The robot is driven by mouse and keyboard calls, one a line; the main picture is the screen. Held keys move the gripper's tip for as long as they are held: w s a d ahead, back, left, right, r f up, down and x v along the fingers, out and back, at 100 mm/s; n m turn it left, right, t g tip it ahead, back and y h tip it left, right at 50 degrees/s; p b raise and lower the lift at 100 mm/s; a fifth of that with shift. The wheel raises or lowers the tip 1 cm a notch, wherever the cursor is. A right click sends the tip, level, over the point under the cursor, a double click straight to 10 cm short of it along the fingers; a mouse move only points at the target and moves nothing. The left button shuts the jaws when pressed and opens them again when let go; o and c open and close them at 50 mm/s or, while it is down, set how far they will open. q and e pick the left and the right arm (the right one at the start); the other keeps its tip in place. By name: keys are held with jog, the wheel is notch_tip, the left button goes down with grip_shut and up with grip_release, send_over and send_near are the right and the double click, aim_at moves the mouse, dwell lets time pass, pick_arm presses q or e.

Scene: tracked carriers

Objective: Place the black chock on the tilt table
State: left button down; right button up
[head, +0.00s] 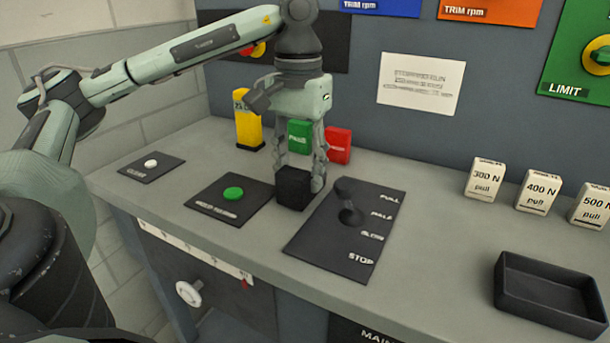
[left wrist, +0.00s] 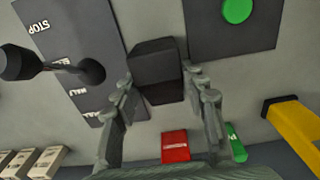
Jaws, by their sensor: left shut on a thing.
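The black chock (head: 293,188) is a dark block on or just above the grey bench, between the green-button plate and the lever plate. I cannot tell whether it touches the bench. My left gripper (head: 300,173) points down from above and is shut on it. In the left wrist view the chock (left wrist: 155,65) sits between the fingertips of the left gripper (left wrist: 160,82). I cannot make out a tilt table in either view. My right gripper is not in view.
A lever plate (head: 330,248) with an upright lever lies right of the chock; a green-button plate (head: 212,207) lies left. Yellow (head: 246,128), green (head: 300,136) and red (head: 338,145) blocks stand behind. A black tray (head: 548,298) and white force blocks (head: 538,193) are at right.

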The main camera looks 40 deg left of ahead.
pick_arm(q)
jog(key=shift+f, duration=0.15)
jog(key=c, duration=0.9)
grip_release()
jog(key=shift+o, duration=0.2)
